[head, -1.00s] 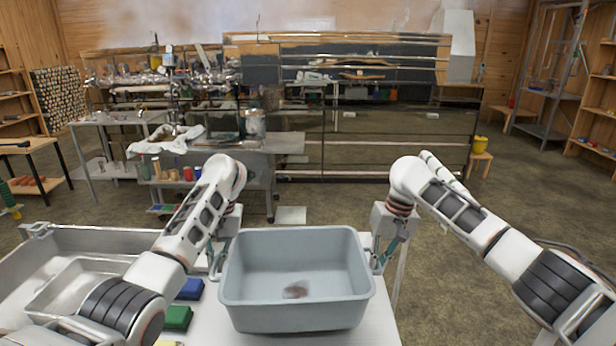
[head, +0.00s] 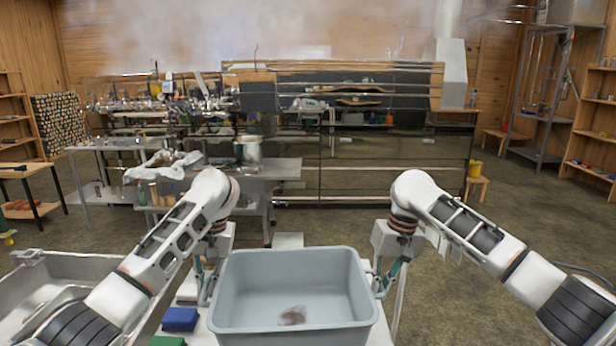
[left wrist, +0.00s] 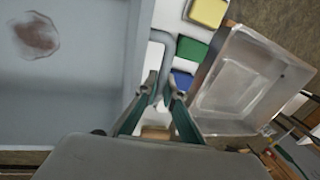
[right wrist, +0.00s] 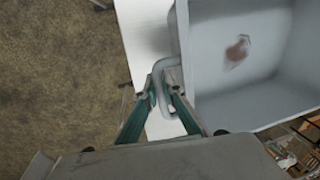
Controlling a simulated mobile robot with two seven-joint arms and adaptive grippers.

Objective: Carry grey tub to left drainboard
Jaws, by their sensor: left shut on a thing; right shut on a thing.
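The grey tub (head: 288,264) is at the bottom middle of the head view, level, with a small dark reddish-brown patch on its inside floor. My left gripper (head: 207,289) is at its left side; in the left wrist view its fingers (left wrist: 163,92) are shut on the tub's looped side handle. My right gripper (head: 382,284) is at its right side; in the right wrist view its fingers (right wrist: 165,90) are shut on the other handle. The tub is over a white surface (right wrist: 143,30); I cannot tell how high above it. I cannot make out which part is the left drainboard.
A metal sink basin (head: 58,290) lies to the left, also in the left wrist view (left wrist: 250,75). Blue (head: 180,319), green (head: 167,341) and yellow (left wrist: 208,12) blocks lie between tub and sink. A cluttered cart (head: 270,172) stands behind; floor to the right is open.

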